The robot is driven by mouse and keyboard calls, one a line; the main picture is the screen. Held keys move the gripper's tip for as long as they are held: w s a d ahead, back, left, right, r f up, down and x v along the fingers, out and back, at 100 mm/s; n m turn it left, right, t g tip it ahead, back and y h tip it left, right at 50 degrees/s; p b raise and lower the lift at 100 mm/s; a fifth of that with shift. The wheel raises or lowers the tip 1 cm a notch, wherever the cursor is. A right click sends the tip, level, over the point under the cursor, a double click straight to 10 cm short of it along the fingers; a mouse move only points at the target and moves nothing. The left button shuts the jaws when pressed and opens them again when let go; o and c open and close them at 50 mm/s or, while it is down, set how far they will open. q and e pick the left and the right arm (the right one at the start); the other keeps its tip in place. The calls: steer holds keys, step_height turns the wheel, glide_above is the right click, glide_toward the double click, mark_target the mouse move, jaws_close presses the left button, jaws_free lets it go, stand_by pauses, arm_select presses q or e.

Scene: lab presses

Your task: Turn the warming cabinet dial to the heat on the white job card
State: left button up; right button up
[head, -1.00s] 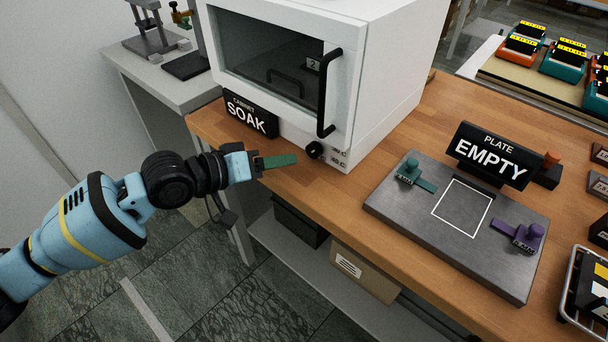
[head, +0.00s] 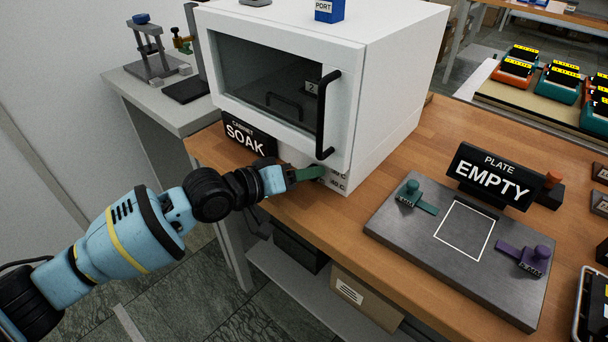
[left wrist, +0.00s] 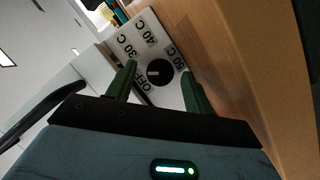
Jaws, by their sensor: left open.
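The white warming cabinet (head: 395,85) stands on the wooden bench with its door shut. Its round black dial (left wrist: 160,72) shows in the left wrist view, ringed by the labels OFF, 30 C, 40 C and 50 C. A pale mark on the dial lies on its left side, toward OFF. My left gripper (head: 319,173) is open at the cabinet's lower front; its green fingers (left wrist: 158,68) lie on either side of the dial. I cannot tell whether they touch it. In the head view the gripper hides the dial. I make out no white job card. My right gripper is not in view.
A black SOAK sign (head: 246,136) stands left of the gripper, close to the cabinet front. The black door handle (head: 326,115) juts out above. Right of the cabinet are a grey plate (head: 400,228) with clamps and an EMPTY sign (head: 490,178). Bare bench lies between.

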arm_select(q)
steer(key=shift+w+d, duration=0.1)
steer(key=shift+d, duration=0.1)
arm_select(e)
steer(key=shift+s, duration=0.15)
